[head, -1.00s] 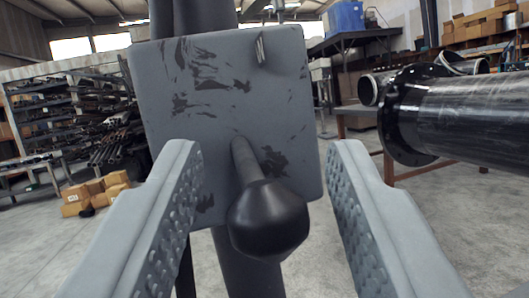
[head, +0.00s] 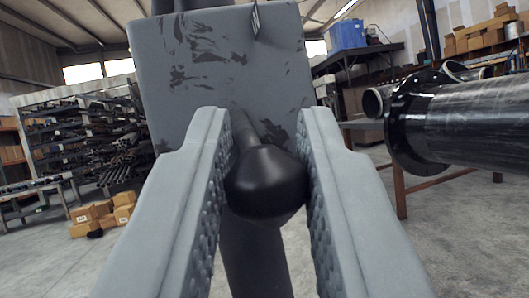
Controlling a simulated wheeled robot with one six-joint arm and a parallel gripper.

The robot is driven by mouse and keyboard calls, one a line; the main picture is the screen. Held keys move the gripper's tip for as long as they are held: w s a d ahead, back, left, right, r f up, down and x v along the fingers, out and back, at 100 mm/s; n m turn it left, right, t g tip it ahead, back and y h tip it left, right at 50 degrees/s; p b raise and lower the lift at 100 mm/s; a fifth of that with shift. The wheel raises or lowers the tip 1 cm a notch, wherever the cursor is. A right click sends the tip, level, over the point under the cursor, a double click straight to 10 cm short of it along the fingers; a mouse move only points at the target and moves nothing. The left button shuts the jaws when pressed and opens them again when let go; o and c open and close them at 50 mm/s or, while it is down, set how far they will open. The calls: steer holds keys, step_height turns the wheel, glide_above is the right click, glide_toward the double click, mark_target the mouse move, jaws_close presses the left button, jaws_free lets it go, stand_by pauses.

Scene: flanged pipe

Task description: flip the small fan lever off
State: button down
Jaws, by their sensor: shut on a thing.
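The fan lever is a grey rod with a black rounded knob (head: 265,183). It sticks out toward me from a grey, scuffed square plate (head: 215,75) on a post. My gripper (head: 265,150) is shut on the knob, with one textured finger on its left side and one on its right. The lever points toward me and slightly down. The lower part of the plate is partly hidden behind the fingers and the knob.
A large black flanged pipe (head: 465,125) lies on a stand at the right, close to the plate. Shelves with pipes (head: 100,140) and cardboard boxes (head: 100,215) stand at the left, farther back. The floor between is clear.

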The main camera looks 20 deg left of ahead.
steer(key=c, duration=1.3)
jaws_free()
steer(key=shift+s+f, duration=0.1)
steer(key=v, duration=1.7)
steer(key=shift+f, duration=0.15)
steer(key=shift+s, duration=0.2)
